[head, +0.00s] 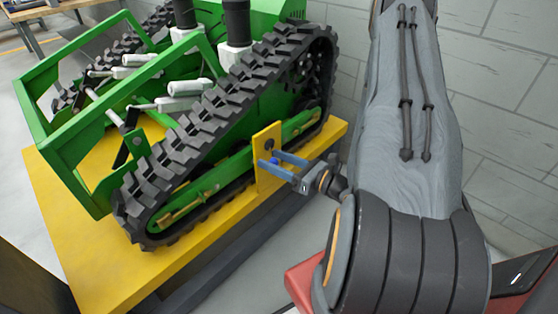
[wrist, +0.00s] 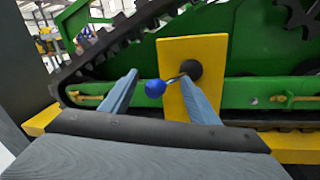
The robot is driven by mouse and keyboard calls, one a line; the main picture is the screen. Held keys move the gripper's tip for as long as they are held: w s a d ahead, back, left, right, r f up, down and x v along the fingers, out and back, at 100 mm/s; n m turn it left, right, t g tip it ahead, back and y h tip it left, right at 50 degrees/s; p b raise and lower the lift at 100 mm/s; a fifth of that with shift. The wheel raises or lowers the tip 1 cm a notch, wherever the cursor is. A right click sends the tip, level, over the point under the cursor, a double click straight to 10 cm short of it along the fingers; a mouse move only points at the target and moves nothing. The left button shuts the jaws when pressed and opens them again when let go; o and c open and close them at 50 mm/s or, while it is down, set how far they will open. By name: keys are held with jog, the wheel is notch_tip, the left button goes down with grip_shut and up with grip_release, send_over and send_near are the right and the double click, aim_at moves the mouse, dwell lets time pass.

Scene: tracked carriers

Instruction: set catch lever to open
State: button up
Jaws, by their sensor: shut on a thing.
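The catch lever (wrist: 155,88) has a blue ball knob on a short thin shaft. The shaft comes from a black hub (wrist: 189,69) on an upright yellow plate (head: 268,139) beside the green machine's track. In the wrist view the lever points left and slightly down from the hub. My gripper (wrist: 158,88) has its two blue-grey fingers on either side of the knob and is shut on the lever. In the head view my gripper (head: 275,161) is at the plate's front, with a little of the blue knob showing between the fingers. Exact finger contact is hard to see.
The green tracked carrier (head: 95,150) stands on a yellow platform (head: 85,245). Its black track (head: 205,120) runs close behind the plate. A pale block wall (head: 510,110) stands at the right. A red object (head: 300,283) is low beside my arm.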

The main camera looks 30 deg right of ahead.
jog(key=shift+s+a, duration=0.1)
jog(key=shift+a, duration=0.3)
jog(key=shift+d, duration=0.1)
jog(key=shift+s+d, duration=0.1)
jog(key=shift+s, duration=0.05)
jog(key=v, duration=0.7)
jog(key=shift+d, duration=0.45)
jog(key=shift+s, duration=0.2)
